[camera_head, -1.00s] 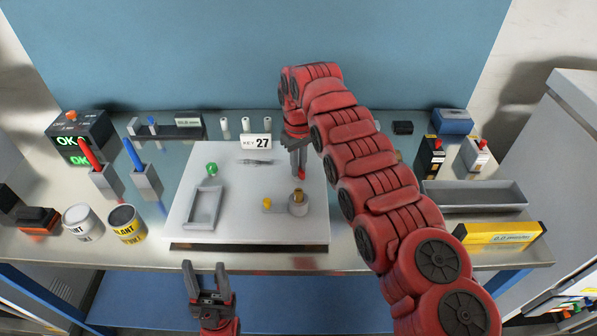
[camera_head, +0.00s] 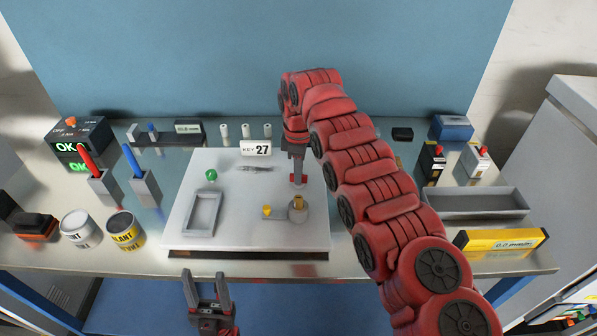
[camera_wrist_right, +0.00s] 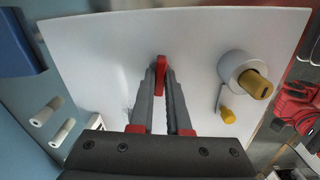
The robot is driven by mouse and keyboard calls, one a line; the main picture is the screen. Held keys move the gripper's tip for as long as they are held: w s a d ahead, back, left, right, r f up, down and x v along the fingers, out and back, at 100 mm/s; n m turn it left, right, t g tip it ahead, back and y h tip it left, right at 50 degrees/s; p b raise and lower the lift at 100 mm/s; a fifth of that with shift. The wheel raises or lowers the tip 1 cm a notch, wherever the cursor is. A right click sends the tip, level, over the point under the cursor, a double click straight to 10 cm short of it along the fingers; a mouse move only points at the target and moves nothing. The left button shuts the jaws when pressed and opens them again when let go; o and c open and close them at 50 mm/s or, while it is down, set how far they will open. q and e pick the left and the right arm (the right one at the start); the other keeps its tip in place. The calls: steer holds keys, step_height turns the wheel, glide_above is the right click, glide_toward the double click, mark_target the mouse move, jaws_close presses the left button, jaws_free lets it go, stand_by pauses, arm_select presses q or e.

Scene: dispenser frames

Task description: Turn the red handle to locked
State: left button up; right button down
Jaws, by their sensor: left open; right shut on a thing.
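The red handle (camera_wrist_right: 160,75) stands at the edge of the white board (camera_head: 180,225). In the right wrist view it lies between the fingertips of my right gripper (camera_wrist_right: 160,92), which is shut on it. In the head view the right gripper (camera_head: 298,178) reaches down at the board's right side, and the red handle (camera_head: 299,180) shows at its tips. My left gripper (camera_head: 207,290) is open and empty in front of the table's front edge. I cannot read any locked mark by the handle.
A grey round knob with a brass core (camera_head: 298,207) and a small yellow knob (camera_head: 267,211) are close by on the board. A grey frame (camera_head: 202,213), a green knob (camera_head: 211,175) and a "KEY 27" sign (camera_head: 256,148) are also there. A grey tray (camera_head: 475,203) stands right.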

steer(key=shift+n, duration=0.5)
steer(key=c, duration=0.9)
jaws_free()
step_height(320, 180, up, 3)
steer(key=shift+a+f, duration=0.1)
step_height(320, 180, up, 3)
steer(key=shift+f+p, duration=0.15)
steer(key=shift+p, duration=0.7)
step_height(320, 180, up, 12)
steer(key=p, duration=1.1)
steer(key=shift+p, duration=0.35)
